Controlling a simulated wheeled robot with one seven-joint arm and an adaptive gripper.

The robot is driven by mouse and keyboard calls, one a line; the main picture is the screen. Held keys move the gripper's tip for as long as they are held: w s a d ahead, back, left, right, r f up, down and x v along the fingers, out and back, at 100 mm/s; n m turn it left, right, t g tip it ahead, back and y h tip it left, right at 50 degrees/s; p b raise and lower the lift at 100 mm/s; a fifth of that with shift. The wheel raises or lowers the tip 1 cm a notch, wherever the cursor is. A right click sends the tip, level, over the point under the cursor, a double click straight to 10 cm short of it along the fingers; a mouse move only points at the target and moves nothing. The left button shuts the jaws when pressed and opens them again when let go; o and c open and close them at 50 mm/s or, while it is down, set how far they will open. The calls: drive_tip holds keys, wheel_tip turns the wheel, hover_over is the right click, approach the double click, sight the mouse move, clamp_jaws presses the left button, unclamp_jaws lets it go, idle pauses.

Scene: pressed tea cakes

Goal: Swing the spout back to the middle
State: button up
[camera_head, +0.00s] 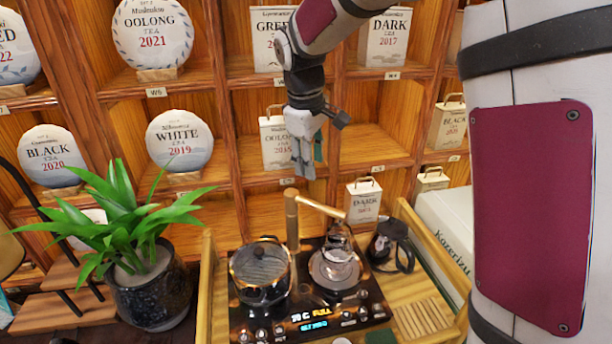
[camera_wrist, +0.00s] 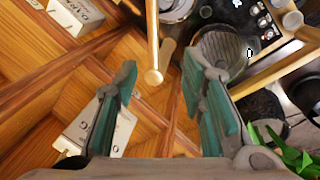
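The spout (camera_head: 322,206) is a light wooden bar on an upright wooden post (camera_head: 292,222) behind the tea stove (camera_head: 312,322). In the head view it points right, toward the glass kettle (camera_head: 338,262) on the right-hand plate. In the wrist view the spout (camera_wrist: 152,35) runs up from a rounded end, between and beyond my fingers. My gripper (camera_head: 304,168) hangs in front of the shelves, above the post and apart from it. The wrist view shows its green-padded fingers (camera_wrist: 163,98) wide apart with nothing held.
A dark lidded pot (camera_head: 261,272) stands on the left-hand plate. A black pitcher (camera_head: 390,245) is at the right. A potted plant (camera_head: 150,285) stands left. Shelves with tea cakes and a small tea box (camera_head: 363,200) are close behind.

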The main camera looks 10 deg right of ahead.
sight(317, 204)
drive_tip(key=w+f, duration=0.1)
drive_tip(key=f, duration=0.4)
drive_tip(key=w+d+f+p, duration=0.1)
drive_tip(key=f, duration=0.3)
drive_tip(key=w+d+f+p, duration=0.1)
drive_tip(key=f, duration=0.4)
drive_tip(key=shift+w+d+f, duration=0.2)
drive_tip(key=shift+d+f, duration=0.05)
drive_tip(key=shift+f, duration=0.05)
clamp_jaws()
